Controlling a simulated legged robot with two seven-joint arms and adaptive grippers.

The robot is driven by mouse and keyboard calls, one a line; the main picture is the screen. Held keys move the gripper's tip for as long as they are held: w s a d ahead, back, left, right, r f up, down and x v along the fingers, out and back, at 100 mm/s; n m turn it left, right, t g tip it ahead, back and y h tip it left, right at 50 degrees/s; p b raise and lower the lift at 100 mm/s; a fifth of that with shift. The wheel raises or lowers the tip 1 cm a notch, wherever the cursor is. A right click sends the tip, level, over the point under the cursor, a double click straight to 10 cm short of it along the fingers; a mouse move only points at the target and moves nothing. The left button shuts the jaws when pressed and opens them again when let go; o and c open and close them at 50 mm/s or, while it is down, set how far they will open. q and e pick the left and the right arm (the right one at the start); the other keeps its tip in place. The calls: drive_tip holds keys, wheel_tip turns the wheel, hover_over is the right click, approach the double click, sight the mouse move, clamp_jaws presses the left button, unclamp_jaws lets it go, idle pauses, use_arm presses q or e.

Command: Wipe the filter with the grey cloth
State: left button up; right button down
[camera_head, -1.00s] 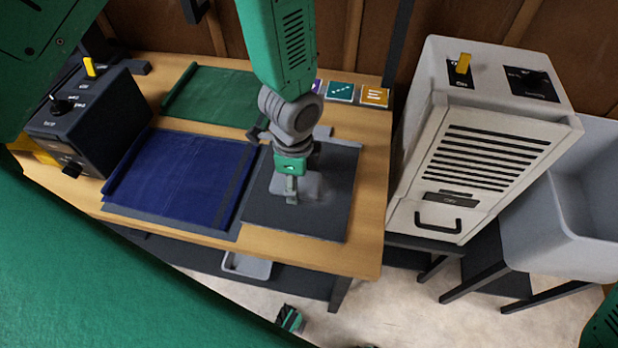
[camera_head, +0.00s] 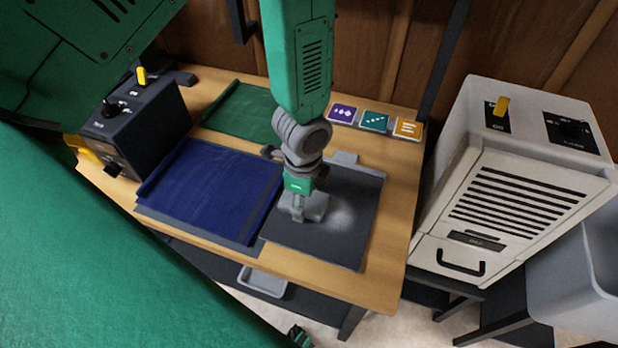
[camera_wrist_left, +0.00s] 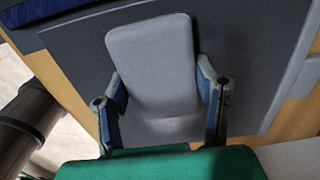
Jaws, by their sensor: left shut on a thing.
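The filter appears to be the flat dark grey panel (camera_head: 310,239) on the wooden table, with a light grey tab at its back edge. A pale, dusty-looking patch (camera_head: 342,219) shows on it. My left gripper (camera_head: 299,207) is over the panel, shut on the grey cloth (camera_head: 317,206), which looks like a folded pad. In the left wrist view the cloth (camera_wrist_left: 152,65) sits between the two fingers of the gripper (camera_wrist_left: 162,95), over the dark panel (camera_wrist_left: 78,55). I cannot tell whether the cloth touches the panel.
A blue sheet (camera_head: 210,190) lies left of the panel, a green sheet (camera_head: 240,113) behind it. A dark control box (camera_head: 135,130) stands at the table's left. Small picture cards (camera_head: 374,121) lie at the back. A white vented unit (camera_head: 510,200) stands to the right.

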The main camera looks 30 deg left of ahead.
use_arm(q)
drive_tip(key=shift+r+p, duration=2.65)
drive_tip(key=shift+r, duration=0.3)
wheel_tip(320, 180, up, 3)
drive_tip(key=p, duration=0.3)
drive_tip(key=shift+r, duration=0.1)
